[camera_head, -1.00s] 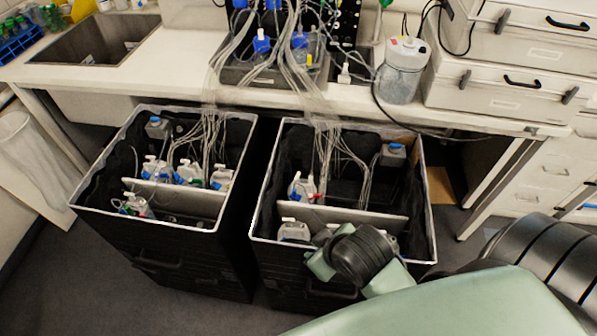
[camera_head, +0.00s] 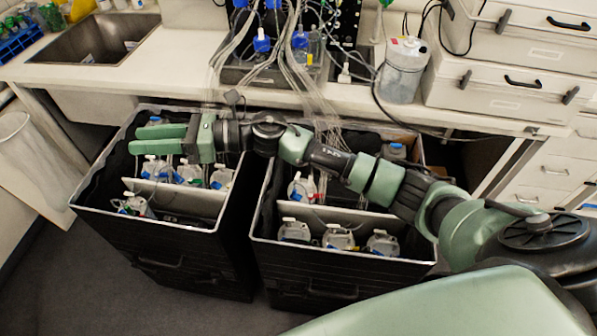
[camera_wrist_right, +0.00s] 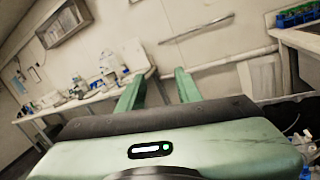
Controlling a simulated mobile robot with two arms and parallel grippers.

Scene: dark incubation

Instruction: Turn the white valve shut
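My right gripper (camera_head: 134,140) reaches in from the right and hovers over the left black bin (camera_head: 160,222). Its two green fingers point left and are apart with nothing between them; the right wrist view (camera_wrist_right: 157,78) shows this too. Below the fingers are bottles with blue and white tops, among them one bottle (camera_head: 188,172) just under the gripper. The white valve cannot be told apart among the small white fittings on these bottles. My left gripper is not in view.
The right black bin (camera_head: 312,255), with more bottles and tubes, lies under my right forearm. Tube bundles (camera_head: 293,75) hang from the bench (camera_head: 130,80) behind. A white jug (camera_head: 403,70) and drawer boxes (camera_head: 500,85) stand on the bench. A sink (camera_head: 95,45) is at back left.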

